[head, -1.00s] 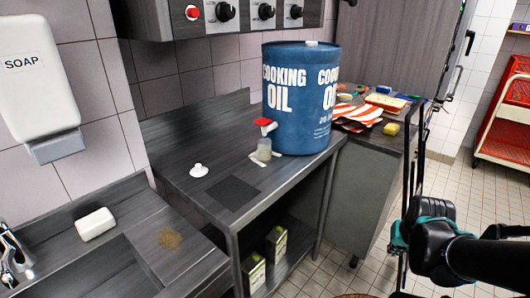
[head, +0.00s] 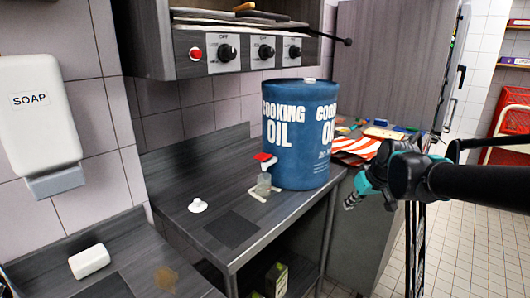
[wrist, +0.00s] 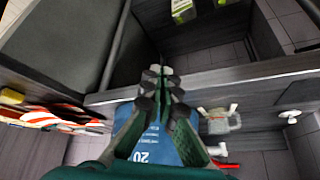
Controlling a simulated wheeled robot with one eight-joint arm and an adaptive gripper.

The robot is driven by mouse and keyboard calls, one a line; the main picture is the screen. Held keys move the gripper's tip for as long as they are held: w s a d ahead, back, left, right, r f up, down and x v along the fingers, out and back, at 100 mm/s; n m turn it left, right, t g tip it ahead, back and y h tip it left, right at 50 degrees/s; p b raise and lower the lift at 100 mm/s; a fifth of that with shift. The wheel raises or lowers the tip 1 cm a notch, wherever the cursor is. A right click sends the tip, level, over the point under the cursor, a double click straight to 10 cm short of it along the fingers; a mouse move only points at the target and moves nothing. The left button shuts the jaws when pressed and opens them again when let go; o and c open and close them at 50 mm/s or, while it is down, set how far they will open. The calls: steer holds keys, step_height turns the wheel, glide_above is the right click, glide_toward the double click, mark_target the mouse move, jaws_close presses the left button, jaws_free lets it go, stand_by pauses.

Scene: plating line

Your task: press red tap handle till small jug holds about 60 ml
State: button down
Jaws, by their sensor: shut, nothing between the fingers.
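The blue cooking oil drum (head: 290,150) stands on the dark counter, with its red tap handle (head: 264,157) on the left side. The small clear jug (head: 263,185) sits below the tap; its fill level is too small to read. In the wrist view the jug (wrist: 222,122) is right of my fingers, the red handle (wrist: 228,165) is at the lower edge, and part of the blue drum (wrist: 158,145) shows between the fingers. My gripper (head: 349,204) is shut and empty, right of the drum and apart from the tap. It also shows in the wrist view (wrist: 160,72).
A white knobbed lid (head: 197,205) and a dark flat patch (head: 231,234) lie on the counter, left of the jug. A striped cloth (head: 355,150) and small items lie behind my gripper. A shelf with control knobs (head: 228,53) overhangs the back.

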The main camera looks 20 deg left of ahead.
steer(key=w+a+r+n+y, duration=0.1)
steer(key=a+r+n+y, duration=0.1)
steer(key=a+r, duration=0.9)
steer(key=w+a+r+n+g+y, duration=0.1)
steer(key=a+r+n, duration=0.4)
steer(key=a+r, duration=0.7)
steer(key=shift+w+y, duration=0.25)
steer(key=shift+y, duration=0.35)
steer(key=shift+a, duration=0.1)
glide_above(259, 155)
steer(key=s+d, duration=0.2)
steer(key=d, duration=0.1)
steer(key=f, duration=0.6)
steer(key=shift+w+f, duration=0.25)
steer(key=shift+f, duration=0.1)
step_height(259, 155, down, 3)
steer(key=shift+w+a+f, duration=0.1)
steer(key=shift+a+f, duration=0.05)
steer(key=shift+f, duration=0.55)
steer(key=shift+f, duration=0.1)
